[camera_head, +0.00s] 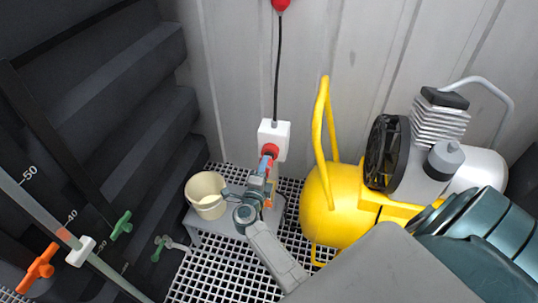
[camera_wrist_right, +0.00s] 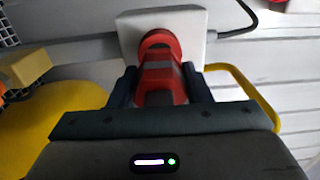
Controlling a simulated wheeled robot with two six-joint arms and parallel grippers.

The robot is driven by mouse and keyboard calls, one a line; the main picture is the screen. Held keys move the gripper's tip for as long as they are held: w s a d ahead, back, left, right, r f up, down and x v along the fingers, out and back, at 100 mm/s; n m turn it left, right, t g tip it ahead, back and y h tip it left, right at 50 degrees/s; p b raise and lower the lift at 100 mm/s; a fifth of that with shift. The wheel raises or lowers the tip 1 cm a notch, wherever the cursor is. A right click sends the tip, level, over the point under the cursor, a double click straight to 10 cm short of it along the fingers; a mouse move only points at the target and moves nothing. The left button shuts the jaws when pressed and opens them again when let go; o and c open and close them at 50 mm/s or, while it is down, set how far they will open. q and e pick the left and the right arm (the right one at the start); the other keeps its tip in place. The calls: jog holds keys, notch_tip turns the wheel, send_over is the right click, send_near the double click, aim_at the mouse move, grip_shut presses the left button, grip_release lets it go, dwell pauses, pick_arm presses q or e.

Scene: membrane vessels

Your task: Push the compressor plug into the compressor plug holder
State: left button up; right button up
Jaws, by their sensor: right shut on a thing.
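The compressor plug is red with grey parts and shows in the wrist view (camera_wrist_right: 161,80) between my two fingers. In the head view its red end (camera_head: 269,151) is at the lower front of the white box on the wall (camera_head: 280,130), which looks like the plug holder. My right gripper (camera_head: 267,163) is shut on the plug and points it at the box. In the wrist view the plug's round red end meets the face of the white box (camera_wrist_right: 190,22); how deep it sits I cannot tell. My left gripper is not in view.
A yellow compressor (camera_head: 335,205) stands close on the right, its yellow handle (camera_head: 323,120) rising beside the box. A cream bucket (camera_head: 206,190) stands on a grey step (camera_head: 215,226) at the left. A black cable (camera_head: 278,70) runs up from the box. Valve handles (camera_head: 38,268) are at the lower left.

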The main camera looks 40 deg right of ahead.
jog(key=shift+v, duration=1.45)
